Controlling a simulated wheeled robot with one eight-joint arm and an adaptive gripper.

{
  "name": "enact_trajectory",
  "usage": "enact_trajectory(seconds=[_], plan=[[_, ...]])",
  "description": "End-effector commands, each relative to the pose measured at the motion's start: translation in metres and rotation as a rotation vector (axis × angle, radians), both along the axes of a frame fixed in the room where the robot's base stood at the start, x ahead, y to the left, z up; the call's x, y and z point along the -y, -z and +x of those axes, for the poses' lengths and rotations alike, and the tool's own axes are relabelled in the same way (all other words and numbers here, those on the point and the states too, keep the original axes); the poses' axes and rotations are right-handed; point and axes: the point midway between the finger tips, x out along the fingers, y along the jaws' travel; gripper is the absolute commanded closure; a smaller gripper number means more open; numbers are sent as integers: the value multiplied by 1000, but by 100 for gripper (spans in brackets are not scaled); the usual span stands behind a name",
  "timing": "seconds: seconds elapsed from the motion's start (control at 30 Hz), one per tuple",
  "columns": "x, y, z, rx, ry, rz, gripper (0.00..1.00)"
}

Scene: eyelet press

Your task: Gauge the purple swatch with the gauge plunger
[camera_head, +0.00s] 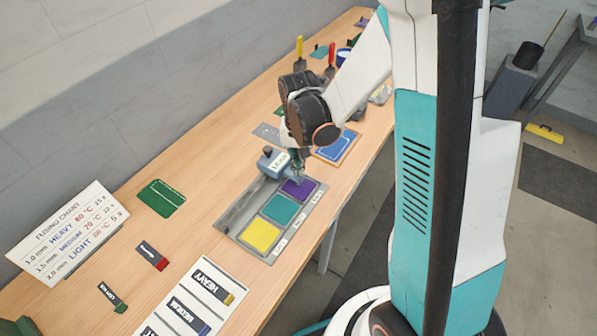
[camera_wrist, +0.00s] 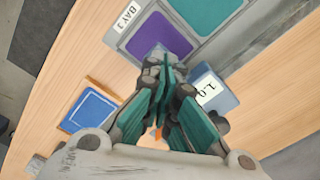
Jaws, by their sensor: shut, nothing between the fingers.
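The purple swatch (camera_head: 298,188) lies in the far bay of a grey tray (camera_head: 233,222). In the wrist view the purple swatch (camera_wrist: 165,42) is beside the label BAY 3. A grey-blue gauge (camera_head: 271,163) stands at the tray's far end, next to the purple swatch. Its white display (camera_wrist: 206,88) seems to read 1.0 in the wrist view.
Teal (camera_head: 279,209) and yellow (camera_head: 260,235) swatches fill the tray's other bays. A blue pad (camera_head: 335,146) lies beyond. A fusing chart (camera_head: 68,233) stands at left, and a board marked HEAVY and MEDIUM (camera_head: 196,302) lies in front. Bare wood separates the green mat (camera_head: 161,198) from the tray.

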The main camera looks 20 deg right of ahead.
Motion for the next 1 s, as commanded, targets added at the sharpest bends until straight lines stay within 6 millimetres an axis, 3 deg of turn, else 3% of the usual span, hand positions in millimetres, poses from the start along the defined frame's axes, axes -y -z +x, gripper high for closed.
enact_trajectory(seconds=[0.7, 1.0], plan=[[0, -55, 0, 0, 0, 0, 100], [0, -60, 0, 0, 0, 0, 100]])
